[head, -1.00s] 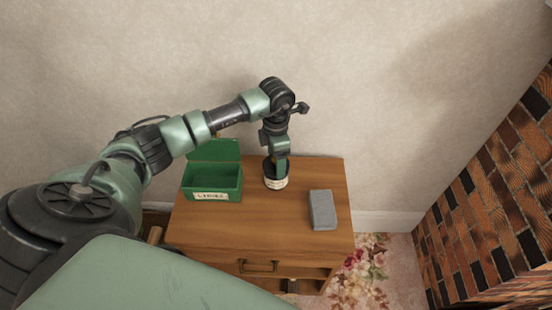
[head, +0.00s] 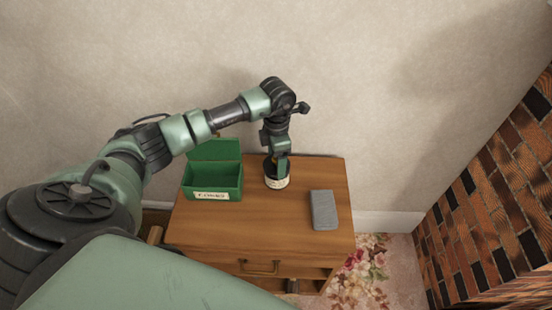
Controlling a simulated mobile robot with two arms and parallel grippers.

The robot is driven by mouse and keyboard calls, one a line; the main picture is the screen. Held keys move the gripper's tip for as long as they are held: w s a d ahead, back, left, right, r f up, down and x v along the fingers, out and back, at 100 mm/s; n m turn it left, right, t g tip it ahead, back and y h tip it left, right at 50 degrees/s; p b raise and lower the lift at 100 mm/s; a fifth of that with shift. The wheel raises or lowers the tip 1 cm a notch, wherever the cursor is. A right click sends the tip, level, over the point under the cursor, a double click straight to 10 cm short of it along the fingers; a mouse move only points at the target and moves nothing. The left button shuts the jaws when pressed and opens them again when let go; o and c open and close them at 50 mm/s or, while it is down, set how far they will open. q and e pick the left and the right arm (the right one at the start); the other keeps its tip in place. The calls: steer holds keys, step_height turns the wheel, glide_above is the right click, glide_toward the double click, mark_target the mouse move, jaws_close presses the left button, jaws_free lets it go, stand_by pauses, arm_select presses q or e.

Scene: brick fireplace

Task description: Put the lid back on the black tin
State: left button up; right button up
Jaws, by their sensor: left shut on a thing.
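The black tin (head: 277,184), a dark round container with a pale label, stands upright near the back of the wooden cabinet top. My left gripper (head: 278,166) points down at the tin's mouth. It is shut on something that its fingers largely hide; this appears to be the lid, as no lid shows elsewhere. I cannot tell whether the lid touches the rim. My right gripper is not in view.
An open green box (head: 213,182) with a raised lid and a label stands left of the tin. A grey block (head: 323,210) lies to the right. The front of the wooden cabinet top (head: 250,228) is clear. A wall is behind.

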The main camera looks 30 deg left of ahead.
arm_select(q)
steer(key=shift+f, duration=0.2)
steer(key=o, duration=1.4)
steer(key=shift+o, duration=0.2)
steer(key=shift+w+d+r+p, duration=0.1)
steer(key=shift+r+p, duration=0.6)
steer(key=shift+r, duration=0.4)
steer(key=shift+r+p, duration=0.9)
steer(key=shift+r, duration=0.4)
steer(key=shift+r+p, duration=0.85)
steer(key=shift+r, duration=0.4)
